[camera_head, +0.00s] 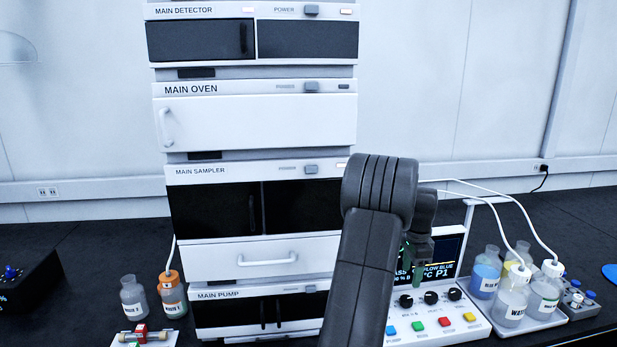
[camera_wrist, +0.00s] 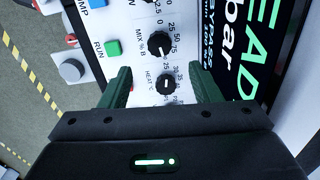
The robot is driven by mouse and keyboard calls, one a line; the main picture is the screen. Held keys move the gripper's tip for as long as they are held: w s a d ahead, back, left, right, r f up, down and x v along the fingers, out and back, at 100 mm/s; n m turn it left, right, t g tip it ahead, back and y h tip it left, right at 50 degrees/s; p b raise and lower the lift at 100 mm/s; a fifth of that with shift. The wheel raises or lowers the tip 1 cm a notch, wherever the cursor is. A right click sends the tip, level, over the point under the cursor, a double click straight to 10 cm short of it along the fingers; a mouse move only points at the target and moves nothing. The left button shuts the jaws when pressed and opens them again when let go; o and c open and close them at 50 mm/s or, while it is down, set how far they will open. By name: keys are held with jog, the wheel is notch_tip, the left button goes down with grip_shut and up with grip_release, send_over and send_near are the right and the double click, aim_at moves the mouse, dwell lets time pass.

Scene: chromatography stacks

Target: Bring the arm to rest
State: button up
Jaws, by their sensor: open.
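My arm rises from the bottom of the head view and bends over toward the control panel (camera_head: 440,330). My gripper (camera_head: 408,262) is partly hidden behind my own arm, near the panel's display (camera_head: 447,252). I cannot tell whether the fingers touch the panel.
The chromatography stack (camera_head: 260,260) stands left of my arm. Bottles (camera_head: 486,272) with white tubing stand on a tray at right. An orange-capped waste bottle (camera_head: 172,298) and a clear bottle (camera_head: 133,300) stand at left. The dark bench (camera_head: 90,255) has free room at far left.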

notch_tip(320, 180, up, 5)
send_over(406, 299)
notch_tip(406, 299, down, 14)
jog(key=shift+d+r, duration=0.1)
jog(key=shift+w+n, duration=0.1)
jog(key=shift+n, duration=0.2)
jog(key=n, duration=0.3)
jog(key=shift+n, duration=0.4)
jog(key=n, duration=0.5)
jog(key=shift+n+p, duration=0.3)
jog(key=shift+p, duration=0.1)
jog(key=n, duration=0.5)
jog(key=n+p, duration=0.1)
jog(key=n, duration=0.4)
jog(key=shift+n, duration=0.3)
